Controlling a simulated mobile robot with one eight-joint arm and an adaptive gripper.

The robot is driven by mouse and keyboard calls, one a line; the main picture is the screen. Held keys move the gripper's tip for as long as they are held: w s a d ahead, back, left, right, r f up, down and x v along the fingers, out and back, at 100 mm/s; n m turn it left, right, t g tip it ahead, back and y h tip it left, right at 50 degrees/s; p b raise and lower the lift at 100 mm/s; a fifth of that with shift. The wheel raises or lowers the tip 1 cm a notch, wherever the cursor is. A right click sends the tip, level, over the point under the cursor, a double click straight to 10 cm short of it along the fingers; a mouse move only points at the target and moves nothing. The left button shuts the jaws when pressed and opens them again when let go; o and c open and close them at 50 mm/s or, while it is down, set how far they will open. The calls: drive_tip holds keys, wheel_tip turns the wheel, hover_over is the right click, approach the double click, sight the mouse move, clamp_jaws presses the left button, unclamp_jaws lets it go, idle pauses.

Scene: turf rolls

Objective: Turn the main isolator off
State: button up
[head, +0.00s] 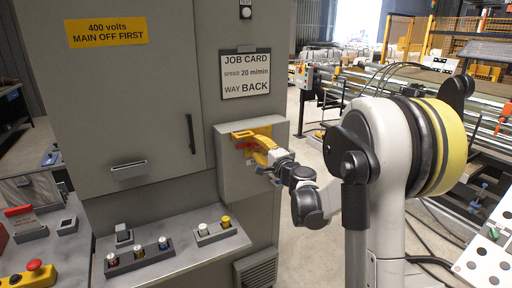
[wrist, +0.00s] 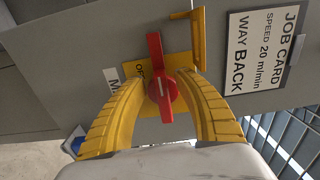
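The main isolator is a red rotary handle (wrist: 160,85) on a yellow plate (wrist: 183,60), on a grey box (head: 231,178) on the cabinet's right side. In the wrist view its bar runs nearly up and down the picture, across the plate. The letters "OF" show to its left; the rest of that label is hidden by a finger. My gripper (wrist: 162,80) has its yellow fingers on either side of the handle, apart, with the handle between them. I cannot tell whether either fingertip touches it. In the head view the gripper (head: 262,147) covers most of the handle.
A yellow bracket (wrist: 186,40) sticks out beside the handle. A job card (head: 246,74) hangs above the box. A yellow sign (head: 107,32) reads "400 volts MAIN OFF FIRST". A desk (head: 175,255) with several knobs stands below left. Open floor lies right of the cabinet.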

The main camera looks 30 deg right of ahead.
drive_tip(key=s, duration=1.1)
drive_tip(key=shift+d, duration=0.2)
drive_tip(key=shift+a, duration=0.1)
drive_tip(key=s+a+f+n+g+y, duration=0.1)
drive_tip(key=s+a+n+g+y, duration=0.25)
drive_tip(key=a, duration=0.55)
drive_tip(key=s+a+f+n+g, duration=0.1)
drive_tip(key=s+a+n+g, duration=0.1)
drive_tip(key=s+a+n, duration=0.55)
drive_tip(key=s+a+f+n+g+h, duration=0.1)
drive_tip(key=s+f+n+g+h, duration=0.1)
drive_tip(key=s, duration=0.6)
drive_tip(key=s+a+f+n+g+h, duration=0.1)
drive_tip(key=s+f+n+g+h, duration=0.1)
drive_tip(key=s, duration=0.6)
wheel_tip(320, 180, down, 2)
drive_tip(key=shift+a+f+n+g, duration=0.15)
drive_tip(key=shift+a+n+g, duration=0.25)
drive_tip(key=shift+n+g, duration=0.6)
